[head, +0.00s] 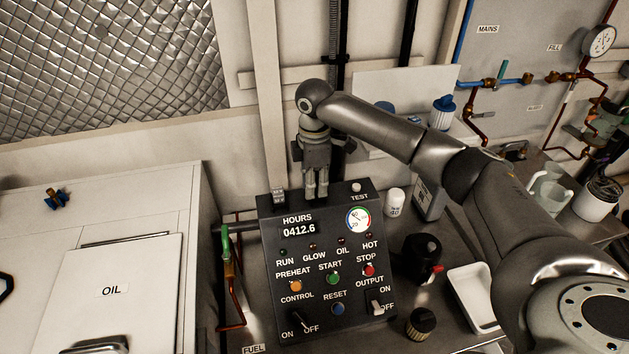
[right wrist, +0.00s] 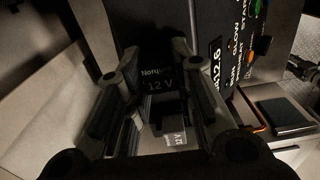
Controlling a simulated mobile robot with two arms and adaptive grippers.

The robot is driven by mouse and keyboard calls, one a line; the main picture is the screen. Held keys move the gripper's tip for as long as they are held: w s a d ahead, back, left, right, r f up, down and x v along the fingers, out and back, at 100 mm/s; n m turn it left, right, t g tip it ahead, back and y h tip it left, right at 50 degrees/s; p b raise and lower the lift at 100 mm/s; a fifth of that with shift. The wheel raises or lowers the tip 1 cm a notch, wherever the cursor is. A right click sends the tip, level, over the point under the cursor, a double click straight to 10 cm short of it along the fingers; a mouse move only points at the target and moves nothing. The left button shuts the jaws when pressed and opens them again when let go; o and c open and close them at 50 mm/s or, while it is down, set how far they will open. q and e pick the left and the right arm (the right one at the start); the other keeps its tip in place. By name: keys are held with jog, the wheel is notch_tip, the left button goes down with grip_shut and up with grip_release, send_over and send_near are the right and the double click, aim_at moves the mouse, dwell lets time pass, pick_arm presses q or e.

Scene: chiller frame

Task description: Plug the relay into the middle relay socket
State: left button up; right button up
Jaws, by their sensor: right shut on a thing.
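My right gripper (head: 316,192) points down at the top edge of the black control panel, between a small grey block (head: 279,197) and the TEST button. My left gripper is not in view.
The control panel (head: 325,268) has several buttons, switches and a gauge. A white cylinder (head: 395,202), a black pot (head: 425,258) and a white tray (head: 475,298) stand to its right. A green-handled pipe (head: 228,243) is at its left. The wall is close behind.

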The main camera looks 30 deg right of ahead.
jog(key=shift+f, duration=0.25)
jog(key=o, duration=1)
jog(key=shift+o, duration=0.2)
notch_tip(320, 180, up, 12)
